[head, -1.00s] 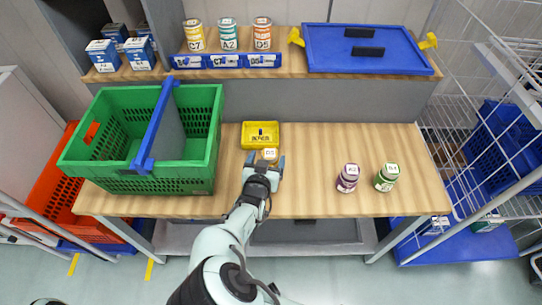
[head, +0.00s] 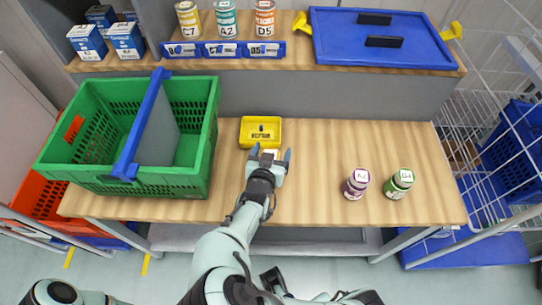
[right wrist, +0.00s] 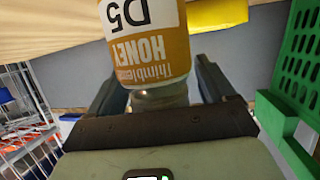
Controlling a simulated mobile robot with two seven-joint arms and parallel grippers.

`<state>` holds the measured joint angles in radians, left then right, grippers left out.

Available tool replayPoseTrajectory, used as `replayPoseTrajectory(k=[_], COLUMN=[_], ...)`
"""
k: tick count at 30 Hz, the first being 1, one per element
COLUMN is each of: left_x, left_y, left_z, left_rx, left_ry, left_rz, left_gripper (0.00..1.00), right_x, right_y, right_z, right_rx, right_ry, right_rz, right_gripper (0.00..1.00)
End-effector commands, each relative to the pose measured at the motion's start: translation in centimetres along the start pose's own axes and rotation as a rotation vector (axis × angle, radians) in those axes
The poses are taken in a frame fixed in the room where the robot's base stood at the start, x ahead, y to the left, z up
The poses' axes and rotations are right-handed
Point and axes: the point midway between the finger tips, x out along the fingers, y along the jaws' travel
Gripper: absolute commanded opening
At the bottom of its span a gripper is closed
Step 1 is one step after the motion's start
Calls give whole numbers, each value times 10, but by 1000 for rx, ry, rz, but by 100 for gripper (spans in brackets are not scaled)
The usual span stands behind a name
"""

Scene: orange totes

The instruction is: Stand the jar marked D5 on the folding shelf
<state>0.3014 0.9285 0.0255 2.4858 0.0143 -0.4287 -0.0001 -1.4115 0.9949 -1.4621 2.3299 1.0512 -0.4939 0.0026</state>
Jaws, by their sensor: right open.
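The jar marked D5 has an orange and white honey label and fills the top of the right wrist view (right wrist: 145,40), appearing upside down there. In the head view only its pale top (head: 270,153) shows, in front of the yellow bin. My right gripper (head: 268,158) is open, with one finger on each side of the jar; in the right wrist view (right wrist: 158,88) a gap shows beside the jar. A blue panel with black bars and yellow end pieces (head: 340,50), possibly the folding shelf, lies on the raised ledge. No left fingers can be made out.
A yellow bin (head: 245,134) stands just behind the jar. A green crate (head: 205,150) with a blue divider is at left. Purple (head: 356,184) and green (head: 400,184) jars stand at right. Cans, one also marked D5 (head: 264,20), stand on the ledge. The table's middle right is clear.

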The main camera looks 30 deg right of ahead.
Motion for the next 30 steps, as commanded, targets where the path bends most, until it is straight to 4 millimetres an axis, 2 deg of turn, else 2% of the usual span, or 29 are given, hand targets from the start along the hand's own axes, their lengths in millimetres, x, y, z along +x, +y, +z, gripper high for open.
replayPoseTrajectory(k=[9, 10, 16, 17, 18, 25, 30], left_x=[1, 1, 1, 1, 1, 0, -7], left_y=[0, 0, 0, 0, 0, 0, 1], left_z=[0, 0, 0, 0, 0, 0, 3], left_rx=[0, 0, 0, 0, 0, 0, -1], left_ry=[1, 1, 1, 1, 1, 0, -8], left_rz=[0, 0, 0, 0, 0, 0, -2], left_gripper=[43, 43, 43, 43, 43, 43, 43], right_x=[-1, -1, -1, -1, -1, -2, -7], right_y=[0, 0, 0, 0, 0, 0, 0], right_z=[1, 1, 1, 0, 0, -1, -14], right_rx=[0, 0, 0, 0, 0, 1, 0], right_ry=[0, 0, 0, 2, 2, 2, 4], right_rz=[0, 0, 0, 0, 0, -1, -2], right_gripper=[83, 80, 15, 12, 6, 5, 5])
